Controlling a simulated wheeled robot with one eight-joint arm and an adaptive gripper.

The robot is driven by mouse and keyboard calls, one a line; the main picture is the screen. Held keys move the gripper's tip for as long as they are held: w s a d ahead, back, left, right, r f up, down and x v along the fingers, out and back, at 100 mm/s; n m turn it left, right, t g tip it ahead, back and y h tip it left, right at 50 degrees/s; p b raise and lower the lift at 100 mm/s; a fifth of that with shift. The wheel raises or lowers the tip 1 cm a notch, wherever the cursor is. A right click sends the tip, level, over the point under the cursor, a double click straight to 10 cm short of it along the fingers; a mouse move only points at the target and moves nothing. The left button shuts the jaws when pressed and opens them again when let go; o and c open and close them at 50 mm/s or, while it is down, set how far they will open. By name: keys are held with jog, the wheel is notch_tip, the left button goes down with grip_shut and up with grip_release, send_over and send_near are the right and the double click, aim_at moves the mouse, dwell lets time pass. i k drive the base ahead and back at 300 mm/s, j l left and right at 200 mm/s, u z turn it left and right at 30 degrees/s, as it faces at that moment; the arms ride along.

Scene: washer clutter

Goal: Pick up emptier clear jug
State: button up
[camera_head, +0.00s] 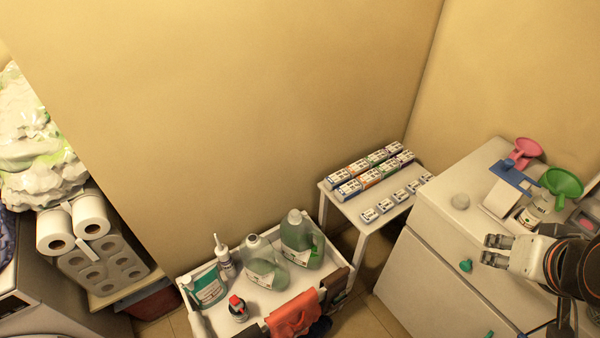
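Two clear jugs with green liquid and white labels stand upright on the white cart in the head camera view. The left jug (261,266) is nearer the middle of the cart, and the right jug (302,242) stands by its back right corner. The right one looks larger; I cannot tell surely which holds less liquid. My gripper (494,250) is at the right, above the white cabinet and well apart from both jugs. Its two fingers are spread with a gap between them, and nothing shows in it.
The white cart (262,303) also holds a green-labelled tub (206,288), a spray bottle (224,256), a red-capped bottle (238,308) and an orange cloth (295,315). A small table (350,215) with boxes stands behind. The white cabinet (440,268) carries funnels and bottles. Toilet rolls (90,217) are left.

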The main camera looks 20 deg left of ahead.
aim_at(258, 254)
jog(key=u, duration=1.65)
jog(key=z, duration=2.2)
jog(key=u, duration=2.2)
jog(key=l+z, duration=0.1)
jog(key=i+l, duration=0.05)
